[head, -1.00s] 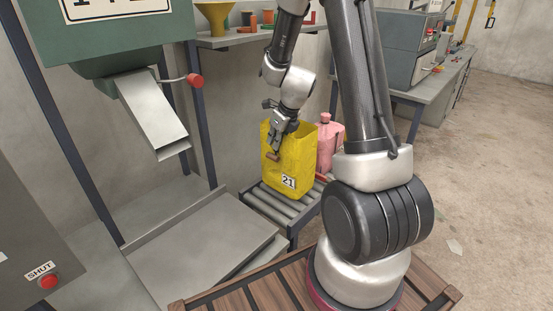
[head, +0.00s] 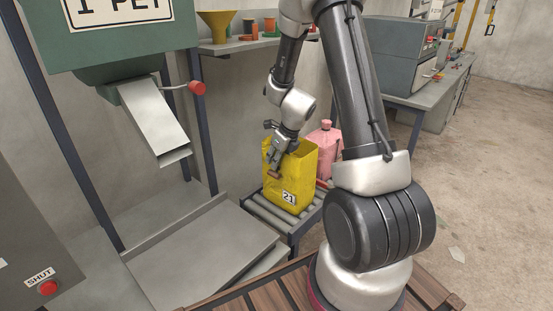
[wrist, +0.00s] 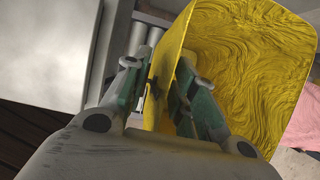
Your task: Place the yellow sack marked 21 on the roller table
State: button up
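The yellow sack (head: 301,165) marked 21 is upright and open-topped. Its base appears to rest on the rollers of the roller table (head: 262,217). My gripper (head: 276,172) is at the left side of the sack's open top, pointing down. In the wrist view, the sack (wrist: 245,70) has one wall passing between the two fingers of my gripper (wrist: 163,85). One finger is outside the sack and one inside, and they look closed on that wall. The contact between base and rollers is only partly visible.
A grey metal platform (head: 195,255) lies left of the roller table, below a chute (head: 152,120) with a red-knobbed lever (head: 196,88). A shelf (head: 240,43) with a yellow funnel is above. Open floor is at right.

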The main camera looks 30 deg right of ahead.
jog(key=shift+r, duration=0.1)
jog(key=s+r+n, duration=0.3)
jog(key=s+r, duration=0.1)
jog(key=r, duration=0.4)
jog(key=s+r+n, duration=0.3)
jog(key=s+r, duration=0.1)
jog(key=r, duration=0.4)
jog(key=s+a+r+n, duration=0.1)
jog(key=s+r+n, duration=0.2)
jog(key=s+n, duration=0.4)
jog(key=s+r+n+h, duration=0.1)
jog(key=s+r+n, duration=0.3)
jog(key=s+n, duration=0.3)
jog(key=s+a+r+n, duration=0.1)
jog(key=s+r+n, duration=0.2)
jog(key=s+n, duration=0.4)
jog(key=n, duration=0.5)
jog(key=shift+s+a+r, duration=0.25)
jog(key=shift+a+r, duration=0.05)
jog(key=shift+r, duration=0.1)
